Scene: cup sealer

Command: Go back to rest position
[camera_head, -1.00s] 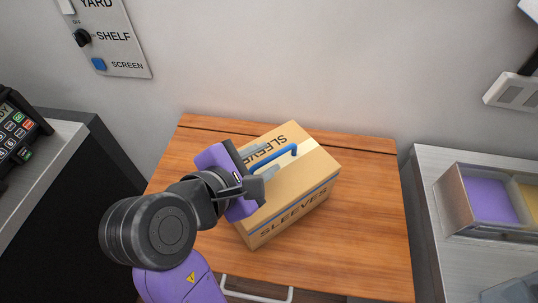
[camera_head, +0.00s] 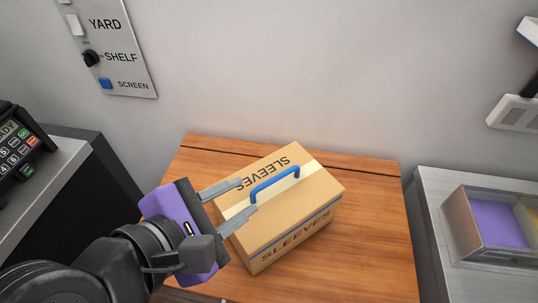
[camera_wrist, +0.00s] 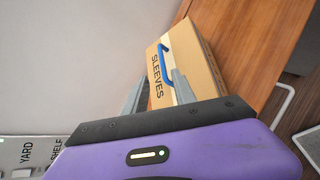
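My gripper (camera_head: 240,203) is purple and black with two grey fingers, and it also shows in the wrist view (camera_wrist: 158,88). Its fingers are spread apart with nothing between them. It is at the left of the cardboard SLEEVES box (camera_head: 290,222), with the fingertips appearing near the box's left edge in the head view. The box has a blue handle (camera_head: 275,183) on its lid, and the handle is clear of the fingers. In the wrist view the box (camera_wrist: 197,75) lies beyond the fingertips. Whether a finger touches the box cannot be told.
The box stands on a wooden top (camera_head: 375,225) against a grey wall. A keypad device (camera_head: 18,145) is on the left counter. A bin with purple contents (camera_head: 490,220) is on the right counter. A switch panel (camera_head: 112,50) is on the wall.

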